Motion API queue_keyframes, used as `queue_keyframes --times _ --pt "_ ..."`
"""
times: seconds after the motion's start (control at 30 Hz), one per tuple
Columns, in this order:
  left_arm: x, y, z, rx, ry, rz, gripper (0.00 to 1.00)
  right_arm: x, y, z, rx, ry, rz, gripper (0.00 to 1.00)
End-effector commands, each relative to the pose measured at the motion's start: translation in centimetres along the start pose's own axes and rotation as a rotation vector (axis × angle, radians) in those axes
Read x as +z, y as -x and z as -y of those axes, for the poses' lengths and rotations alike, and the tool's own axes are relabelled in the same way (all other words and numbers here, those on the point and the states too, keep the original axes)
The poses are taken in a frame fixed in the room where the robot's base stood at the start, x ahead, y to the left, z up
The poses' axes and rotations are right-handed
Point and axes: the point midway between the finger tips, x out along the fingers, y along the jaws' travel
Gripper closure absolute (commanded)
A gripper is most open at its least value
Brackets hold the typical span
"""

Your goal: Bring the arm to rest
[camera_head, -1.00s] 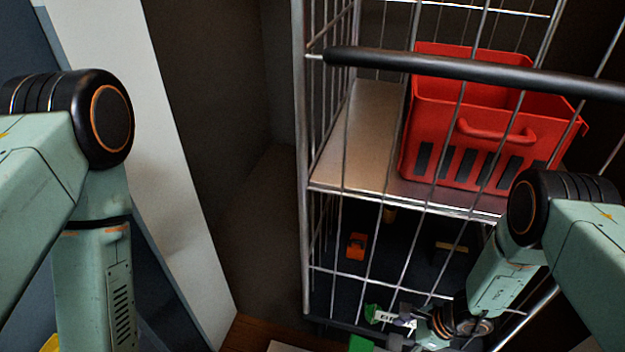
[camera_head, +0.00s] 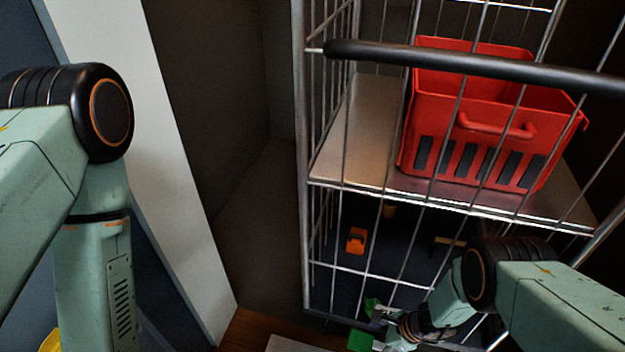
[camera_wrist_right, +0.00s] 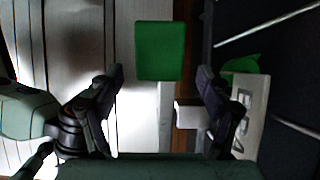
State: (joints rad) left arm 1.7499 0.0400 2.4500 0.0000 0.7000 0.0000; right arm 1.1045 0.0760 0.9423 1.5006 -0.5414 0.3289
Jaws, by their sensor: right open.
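My right arm reaches in from the right in the head view, and its gripper (camera_head: 382,328) is low in front of the cage's lower front edge. The right wrist view shows the gripper (camera_wrist_right: 160,75) open, its two dark fingers wide apart. A green block (camera_wrist_right: 160,50) shows beyond and between the fingers; I cannot tell its distance from them. The green block also shows in the head view (camera_head: 360,340), beside the gripper. No held object shows. My left arm hangs at the left of the head view, and its gripper is out of the picture.
A wire cage (camera_head: 305,150) with a black bar (camera_head: 450,66) stands ahead. A red crate (camera_head: 460,135) sits on its shelf (camera_head: 352,140). An orange item (camera_head: 356,240) lies below. A pale wall panel (camera_head: 150,150) stands left of the cage.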

Motion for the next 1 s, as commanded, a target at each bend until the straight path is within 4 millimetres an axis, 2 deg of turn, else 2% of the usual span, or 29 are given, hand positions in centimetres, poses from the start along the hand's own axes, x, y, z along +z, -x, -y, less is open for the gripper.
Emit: queue_keyframes --times 0.2,0.43,0.73,0.77,1.0 --pt "0.0 0.0 0.0 0.0 0.0 0.0 1.0 0.0 -1.9 -0.1 0.0 0.001 0.001 0.23" --pt "0.0 -2.4 0.0 0.0 0.0 0.0 1.0 0.0 -4.8 0.0 -0.001 0.001 0.0 0.23" --pt "0.0 -4.4 0.0 0.0 0.0 0.0 1.0 -0.1 -6.7 0.0 0.0 0.003 -0.113 0.23" --pt "0.0 -4.5 0.0 0.0 0.0 0.0 1.0 -0.1 -6.8 0.0 0.0 0.004 -0.127 0.23" --pt "0.0 -2.0 0.0 0.0 0.0 -0.001 1.0 0.2 -4.0 0.0 -0.001 -0.002 -0.127 0.23"
